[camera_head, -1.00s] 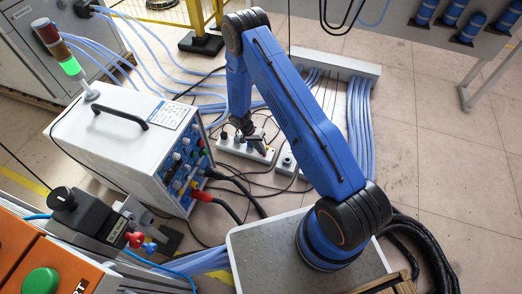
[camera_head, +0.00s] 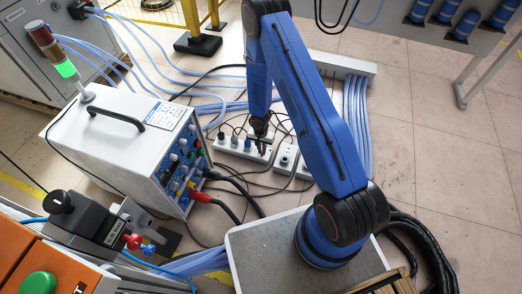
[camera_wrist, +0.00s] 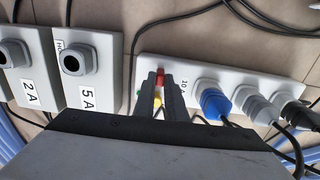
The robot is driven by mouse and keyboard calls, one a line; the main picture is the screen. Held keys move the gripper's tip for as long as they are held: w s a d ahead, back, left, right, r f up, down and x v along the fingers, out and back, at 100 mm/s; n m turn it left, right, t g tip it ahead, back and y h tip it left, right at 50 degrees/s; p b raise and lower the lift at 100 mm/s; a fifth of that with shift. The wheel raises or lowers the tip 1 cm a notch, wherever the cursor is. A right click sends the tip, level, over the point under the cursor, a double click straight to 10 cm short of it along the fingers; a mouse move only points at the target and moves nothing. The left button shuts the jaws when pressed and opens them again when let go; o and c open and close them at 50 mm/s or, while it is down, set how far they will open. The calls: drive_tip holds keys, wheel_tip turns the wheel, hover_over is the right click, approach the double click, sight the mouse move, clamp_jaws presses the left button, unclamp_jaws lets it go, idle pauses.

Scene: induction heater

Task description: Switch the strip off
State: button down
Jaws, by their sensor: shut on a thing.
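The white power strip (camera_wrist: 232,83), marked 10 A, lies across the upper right of the wrist view. Blue, grey and black plugs sit in its sockets. In the head view the strip (camera_head: 228,150) lies on the floor. My gripper (camera_wrist: 160,78) is at the strip's left end, its two dark fingers close together. A small red switch-like piece (camera_wrist: 160,77) shows between the fingertips. Yellow and green bits show near the fingers. In the head view my gripper (camera_head: 261,138) points down at the strip's right end. The fingers hide part of that end, and the switch position cannot be read.
Grey boxes marked 5 A (camera_wrist: 88,72) and 2 A (camera_wrist: 28,75) stand left of the strip in the wrist view. Cables cross the floor around them. A white instrument case (camera_head: 120,130) with a plug panel stands to the left in the head view. Open floor (camera_head: 430,150) lies to the right.

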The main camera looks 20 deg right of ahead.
drive_tip(key=shift+s+d+f+t+y, duration=0.1)
drive_tip(key=shift+s+d+t+y, duration=0.3)
drive_tip(key=shift+t+y, duration=0.25)
drive_tip(key=shift+s+d+f+t+y, duration=0.1)
drive_tip(key=shift+s+d+t+y, duration=0.25)
drive_tip(key=shift+y, duration=0.5)
drive_tip(key=shift+d+t+y, duration=0.2)
drive_tip(key=shift+t+y, duration=0.3)
drive_tip(key=c, duration=2.1)
unclamp_jaws()
drive_tip(key=shift+d, duration=0.1)
drive_tip(key=v, duration=1.7)
drive_tip(key=shift+s+d, duration=0.25)
drive_tip(key=shift+d, duration=0.05)
